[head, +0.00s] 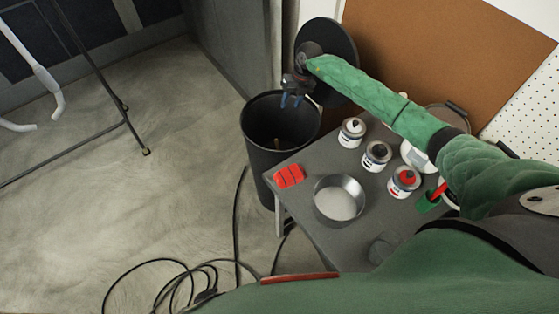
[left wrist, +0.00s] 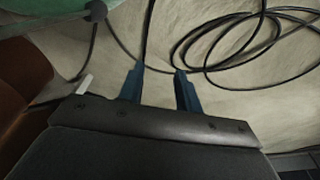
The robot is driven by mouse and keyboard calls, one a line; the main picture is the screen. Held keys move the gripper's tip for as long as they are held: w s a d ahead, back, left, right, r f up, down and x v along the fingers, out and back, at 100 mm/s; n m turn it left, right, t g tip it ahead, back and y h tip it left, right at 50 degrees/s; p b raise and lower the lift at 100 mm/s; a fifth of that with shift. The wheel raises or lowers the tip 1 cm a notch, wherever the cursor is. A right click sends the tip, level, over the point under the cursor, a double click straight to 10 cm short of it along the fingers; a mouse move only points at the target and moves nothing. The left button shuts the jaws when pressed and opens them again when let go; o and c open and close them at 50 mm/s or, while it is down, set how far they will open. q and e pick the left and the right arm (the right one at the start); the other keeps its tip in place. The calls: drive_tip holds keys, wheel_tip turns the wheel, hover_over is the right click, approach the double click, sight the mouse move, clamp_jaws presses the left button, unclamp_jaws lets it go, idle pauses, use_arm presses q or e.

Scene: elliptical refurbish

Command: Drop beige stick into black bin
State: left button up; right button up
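The black bin (head: 257,162) stands on the floor against the left side of the grey table. A small beige piece, seemingly the beige stick (head: 277,143), shows inside the bin, low in its dark opening; most of it is hard to make out. My right gripper (head: 291,103) is over the far part of the bin's opening, its two blue fingers apart with nothing seen between them. My left gripper (left wrist: 159,78) shows in the left wrist view with its blue fingers apart and empty, above the floor. It is not seen in the head view.
The grey table (head: 305,220) holds a round metal pan (head: 341,198), a red block-like item (head: 289,176) and several paint cans (head: 376,155). A round black disc (head: 340,50) is behind my right gripper. Black cables (head: 180,275) lie on the floor, also in the left wrist view (left wrist: 215,45). Floor at left is mostly open.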

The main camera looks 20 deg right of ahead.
use_arm(q)
wheel_tip(320, 180, up, 7)
drive_tip(key=w+d+b, duration=0.1)
drive_tip(key=d+b, duration=0.1)
drive_tip(key=b, duration=0.1)
drive_tip(key=shift+w+g, duration=0.3)
drive_tip(key=shift+w, duration=0.1)
use_arm(e)
drive_tip(key=v, duration=0.7)
drive_tip(key=shift+r, duration=0.4)
use_arm(q)
drive_tip(key=shift+s, duration=0.1)
